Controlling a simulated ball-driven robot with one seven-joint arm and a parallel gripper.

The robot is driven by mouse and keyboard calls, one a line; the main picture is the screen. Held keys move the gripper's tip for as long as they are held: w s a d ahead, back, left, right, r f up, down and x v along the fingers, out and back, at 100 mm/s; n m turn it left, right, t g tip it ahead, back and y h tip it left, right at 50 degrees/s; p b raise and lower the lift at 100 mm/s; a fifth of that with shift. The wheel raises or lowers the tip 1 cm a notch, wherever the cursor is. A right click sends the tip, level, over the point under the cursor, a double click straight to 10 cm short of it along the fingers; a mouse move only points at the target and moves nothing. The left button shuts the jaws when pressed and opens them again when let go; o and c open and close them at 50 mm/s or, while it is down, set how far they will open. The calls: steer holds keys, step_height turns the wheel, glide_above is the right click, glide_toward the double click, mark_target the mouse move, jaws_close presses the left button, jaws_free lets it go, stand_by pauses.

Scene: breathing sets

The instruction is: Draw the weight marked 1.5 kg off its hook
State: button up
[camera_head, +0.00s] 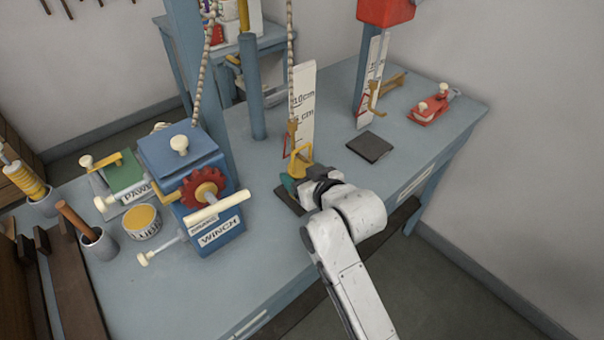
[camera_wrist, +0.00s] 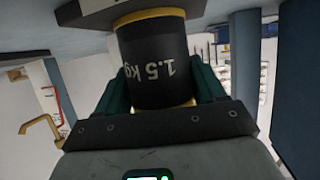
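The weight (camera_wrist: 156,60) is a black cylinder with yellow bands, marked "1.5 kg" in white; the marking is upside down in the wrist view. My gripper (camera_head: 298,186) is low at the measuring post in the head view. Its green fingers lie along both sides of the weight in the wrist view (camera_wrist: 160,88), with no gap seen, so it looks shut on it. A yellow hook (camera_head: 301,155) hangs on a chain right above my gripper. The weight is mostly hidden in the head view, and whether hook and weight touch is unclear. A dark pad (camera_head: 284,197) lies below.
A white scale (camera_head: 303,110) stands right behind the hook. A blue winch box (camera_head: 220,228) with a red gear is to the left. A second hook (camera_head: 375,100), a dark square pad (camera_head: 370,147) and a red clamp-like device (camera_head: 430,108) are to the right. The front bench top is partly clear.

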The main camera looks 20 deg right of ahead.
jaws_close()
steer(key=shift+w+r, duration=0.1)
steer(key=shift+r, duration=0.2)
stand_by(0.4)
steer(key=shift+r+p, duration=0.15)
steer(key=shift+p, duration=0.2)
steer(key=shift+s+d+p, duration=0.4)
steer(key=shift+s+p, duration=0.1)
steer(key=shift+s, duration=0.7)
steer(key=shift+s+d+p, duration=0.35)
steer(key=shift+s+p, duration=0.1)
steer(key=shift+s, duration=0.7)
steer(key=shift+s+d+p, duration=0.4)
steer(key=shift+s+p, duration=0.1)
steer(key=shift+s, duration=0.7)
steer(key=shift+s+r, duration=0.1)
steer(key=shift+s+d+r+p, duration=0.25)
steer(key=shift+s+r+p, duration=0.45)
steer(key=shift+p, duration=0.2)
steer(key=shift+s+d+r+p, duration=0.2)
steer(key=shift+s+r+p, duration=0.5)
steer(key=shift+p, duration=0.2)
